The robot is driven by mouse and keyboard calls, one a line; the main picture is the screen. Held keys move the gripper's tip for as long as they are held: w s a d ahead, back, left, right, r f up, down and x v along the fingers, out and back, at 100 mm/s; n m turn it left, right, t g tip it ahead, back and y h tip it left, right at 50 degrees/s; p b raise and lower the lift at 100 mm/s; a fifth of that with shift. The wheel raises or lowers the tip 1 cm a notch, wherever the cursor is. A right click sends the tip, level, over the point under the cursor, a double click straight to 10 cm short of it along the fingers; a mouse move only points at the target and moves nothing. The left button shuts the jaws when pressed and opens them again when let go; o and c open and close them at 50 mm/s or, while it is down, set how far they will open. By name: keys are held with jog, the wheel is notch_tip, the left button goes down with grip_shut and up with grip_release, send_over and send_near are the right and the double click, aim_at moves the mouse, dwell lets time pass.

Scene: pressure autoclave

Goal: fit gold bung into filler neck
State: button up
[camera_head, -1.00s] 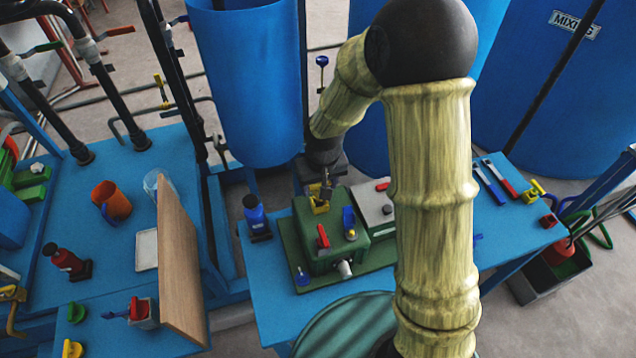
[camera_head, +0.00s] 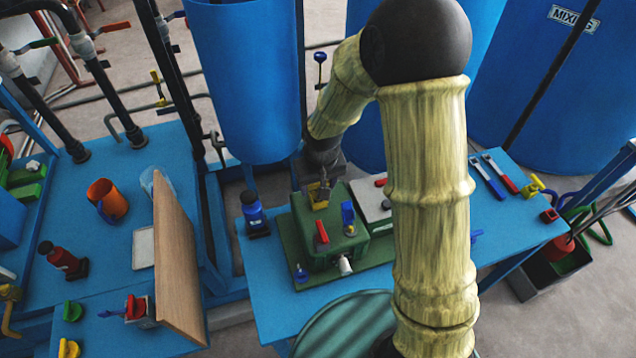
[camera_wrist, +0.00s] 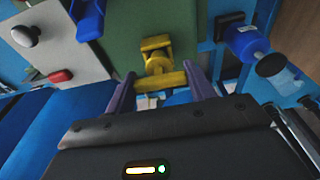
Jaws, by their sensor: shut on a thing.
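My gripper (camera_head: 325,186) is above the back left part of the green box (camera_head: 322,258). In the wrist view its two purple fingers (camera_wrist: 161,88) are shut on the yellow crossbar of the gold bung (camera_wrist: 173,79). The bung's round body points away from the gripper toward the green box (camera_wrist: 137,20). A yellow fitting (camera_wrist: 155,43), seemingly the filler neck, shows at the bung's far end. In the head view bung and neck merge into one yellow patch (camera_head: 318,197). I cannot tell how far the bung is inside the neck.
A blue handle (camera_head: 348,214) and a red lever (camera_head: 321,232) stand on the green box. A grey box (camera_head: 372,203) is beside it, and a blue bottle (camera_head: 253,211) stands to the left. A large blue tank (camera_head: 245,80) rises behind. A wooden board (camera_head: 177,265) stands farther left.

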jog(key=shift+f+b, duration=0.75)
jog(key=shift+f, duration=0.3)
jog(key=o, duration=1.1)
notch_tip(320, 180, up, 17)
jog(key=s+p, duration=0.1)
jog(key=s, duration=0.1)
jog(key=shift+s+d, duration=0.2)
jog(key=shift+d, duration=0.15)
jog(key=shift+r, duration=0.1)
jog(key=s+d+m+p, duration=0.3)
jog(key=s+d+p, duration=0.2)
jog(key=s+d, duration=0.4)
jog(key=d, duration=0.3)
jog(key=shift+s+d+f+t+p, duration=0.3)
jog(key=shift+s+d+f+t, duration=0.1)
